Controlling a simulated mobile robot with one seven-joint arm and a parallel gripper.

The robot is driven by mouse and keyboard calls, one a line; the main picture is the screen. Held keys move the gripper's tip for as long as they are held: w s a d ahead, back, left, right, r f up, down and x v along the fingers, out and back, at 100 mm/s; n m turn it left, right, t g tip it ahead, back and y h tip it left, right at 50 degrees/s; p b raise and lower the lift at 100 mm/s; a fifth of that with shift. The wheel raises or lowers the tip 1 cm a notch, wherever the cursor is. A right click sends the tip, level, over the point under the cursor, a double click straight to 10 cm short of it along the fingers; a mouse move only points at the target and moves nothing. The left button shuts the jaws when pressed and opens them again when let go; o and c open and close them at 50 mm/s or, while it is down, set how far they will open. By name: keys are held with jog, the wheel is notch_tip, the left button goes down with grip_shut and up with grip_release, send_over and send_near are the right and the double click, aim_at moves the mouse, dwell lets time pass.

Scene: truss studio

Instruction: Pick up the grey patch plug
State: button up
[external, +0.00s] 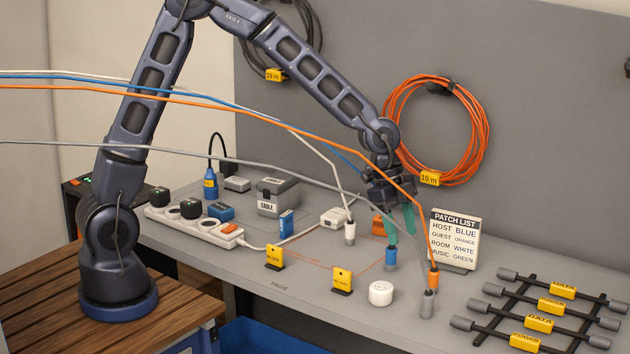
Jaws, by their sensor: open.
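The grey patch plug (427,304) stands upright near the front edge of the grey bench, with its grey cable rising from its top and running off to the left. The orange plug (433,278) stands close behind it. The blue plug (391,258) and the white plug (350,231) stand farther left. My gripper (402,234) points down with its two teal fingers apart and nothing seen between them. It is up and to the left of the grey plug, near the blue plug in the picture. How far apart they are in depth is hard to tell.
Several cables cross the air in front of my arm. A patch list sign (454,238) stands behind the plugs. A white round tub (381,293) and a yellow tag stand (342,279) are left of the grey plug. A black rack (483,327) with labelled cables lies right.

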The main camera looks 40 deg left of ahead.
jog(key=m+g, duration=0.1)
jog(key=m, duration=0.1)
send_near(427, 293)
notch_tip(427, 293, down, 2)
jog(key=shift+h, duration=0.3)
jog(key=x, duration=1.1)
jog(key=shift+s+d+r, duration=0.1)
jog(key=shift+s+d, duration=0.05)
jog(key=shift+c, duration=0.2)
jog(key=c, duration=1)
